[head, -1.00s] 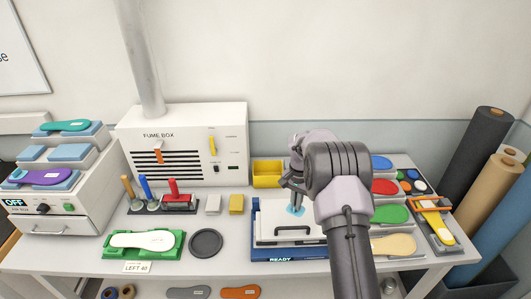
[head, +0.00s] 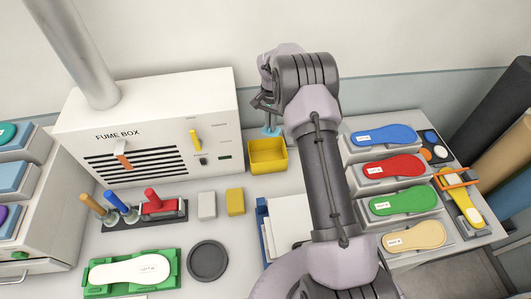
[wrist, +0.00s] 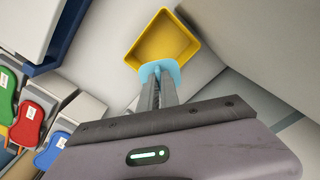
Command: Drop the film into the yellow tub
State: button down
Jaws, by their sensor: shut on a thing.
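The yellow tub (head: 268,158) stands on the table to the right of the fume box, its open top showing. It also shows in the wrist view (wrist: 163,40), just beyond my fingertips, and its inside looks empty. My gripper (head: 268,118) is above the tub's back edge in the head view, partly hidden by my arm. It is shut on the light blue film (head: 271,131), which hangs from the fingertips. In the wrist view the film (wrist: 160,70) spreads around the fingertips (wrist: 158,82) and overlaps the tub's near rim. I cannot tell whether it touches the tub.
The fume box (head: 150,130) stands close left of the tub. Grey and yellow blocks (head: 235,201) sit in front. Blue, red, green and tan insoles lie on stands at right (head: 394,168). A white press (head: 288,222) is partly hidden behind my arm.

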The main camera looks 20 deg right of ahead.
notch_tip(320, 180, down, 5)
jog(key=shift+f+b, duration=0.1)
jog(key=shift+b, duration=0.7)
jog(key=c, duration=1.5)
grip_release()
jog(key=shift+r, duration=0.25)
notch_tip(320, 180, up, 17)
jog(key=shift+r+p, duration=0.1)
jog(key=shift+p, duration=0.25)
